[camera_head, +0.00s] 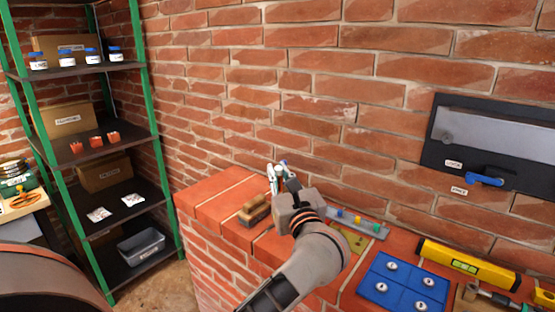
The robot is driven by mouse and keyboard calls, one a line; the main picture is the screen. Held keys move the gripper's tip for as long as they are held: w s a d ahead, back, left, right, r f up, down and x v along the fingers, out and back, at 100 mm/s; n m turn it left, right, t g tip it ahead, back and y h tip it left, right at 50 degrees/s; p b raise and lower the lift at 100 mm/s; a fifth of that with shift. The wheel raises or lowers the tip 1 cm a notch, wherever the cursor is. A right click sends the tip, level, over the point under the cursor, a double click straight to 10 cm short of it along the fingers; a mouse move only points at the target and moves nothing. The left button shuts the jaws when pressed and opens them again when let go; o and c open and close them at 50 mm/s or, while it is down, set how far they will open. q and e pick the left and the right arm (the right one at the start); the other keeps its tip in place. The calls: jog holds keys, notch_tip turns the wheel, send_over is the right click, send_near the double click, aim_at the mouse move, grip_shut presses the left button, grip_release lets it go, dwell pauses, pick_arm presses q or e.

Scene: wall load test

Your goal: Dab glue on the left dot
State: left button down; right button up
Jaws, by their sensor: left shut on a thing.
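My left gripper (279,180) reaches over the brick ledge (222,190) near the wall. It is shut on a small white and teal thing (284,165), perhaps the glue; the gripper and its wrist hide much of it. An olive-yellow plate (352,241) with small dark marks lies on the ledge to the right of my wrist and is partly covered by my arm. I cannot tell which mark, if any, is the left dot. My right gripper is not in view.
A wooden block or brush (254,211) lies left of my gripper. A grey strip with coloured pieces (372,226), a blue board with white discs (390,298) and a yellow level (467,264) lie to the right. Green-framed shelves (150,135) stand at left.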

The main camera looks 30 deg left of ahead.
pick_arm(q)
notch_tip(320, 180, down, 6)
jog(key=s+b, duration=0.1)
jog(key=b, duration=0.2)
jog(key=shift+d, duration=0.25)
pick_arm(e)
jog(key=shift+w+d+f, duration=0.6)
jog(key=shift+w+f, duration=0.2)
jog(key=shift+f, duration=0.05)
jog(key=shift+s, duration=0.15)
pick_arm(q)
jog(key=shift+s+f, duration=0.1)
jog(key=shift+f, duration=0.15)
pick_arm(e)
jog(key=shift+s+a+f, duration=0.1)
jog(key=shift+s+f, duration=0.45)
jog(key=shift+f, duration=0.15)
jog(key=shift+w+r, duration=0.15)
pick_arm(q)
jog(key=shift+f+b, duration=0.2)
jog(key=shift+b, duration=0.2)
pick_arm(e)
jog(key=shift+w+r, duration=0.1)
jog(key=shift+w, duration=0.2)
